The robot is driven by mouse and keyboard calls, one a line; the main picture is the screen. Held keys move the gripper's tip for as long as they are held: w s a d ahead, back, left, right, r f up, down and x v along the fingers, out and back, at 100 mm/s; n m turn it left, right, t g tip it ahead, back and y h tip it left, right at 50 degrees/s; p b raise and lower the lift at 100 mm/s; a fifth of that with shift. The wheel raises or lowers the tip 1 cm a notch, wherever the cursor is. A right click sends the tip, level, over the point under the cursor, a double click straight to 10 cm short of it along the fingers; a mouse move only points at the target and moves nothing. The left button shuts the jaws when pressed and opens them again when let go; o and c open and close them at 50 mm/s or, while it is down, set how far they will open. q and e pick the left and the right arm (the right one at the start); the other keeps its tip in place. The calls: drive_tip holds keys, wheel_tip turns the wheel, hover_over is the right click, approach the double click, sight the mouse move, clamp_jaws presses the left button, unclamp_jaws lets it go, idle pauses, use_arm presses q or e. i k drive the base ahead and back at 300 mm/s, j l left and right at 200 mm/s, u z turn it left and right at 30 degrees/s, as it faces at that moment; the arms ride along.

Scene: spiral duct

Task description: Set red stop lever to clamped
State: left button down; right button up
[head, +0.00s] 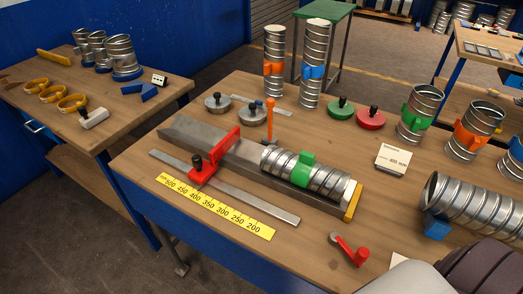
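A red stop (203,170) sits on the flat steel bar beside the yellow length scale (215,207). A black knob (196,160) stands up on its base, and its upright red plate (225,146) reaches over the grey trough. I cannot tell from this view whether the stop is clamped or loose. A separate red lever (351,251) with a grey round end lies near the table's front edge. A spiral duct piece (330,181) with a green clip lies in the trough, apart from the red plate. Neither gripper shows.
My arm parts fill the lower right corner. An orange-handled tool (270,118) stands behind the trough. Upright ducts (316,65), green and red discs (371,119) and a large lying duct (473,213) surround it. The table left of the scale is clear.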

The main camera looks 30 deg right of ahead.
sight(362, 254)
drive_tip(key=z, duration=1.7)
drive_tip(key=k+l+z, duration=0.2)
drive_tip(key=i+j, duration=0.15)
drive_tip(key=i, duration=0.15)
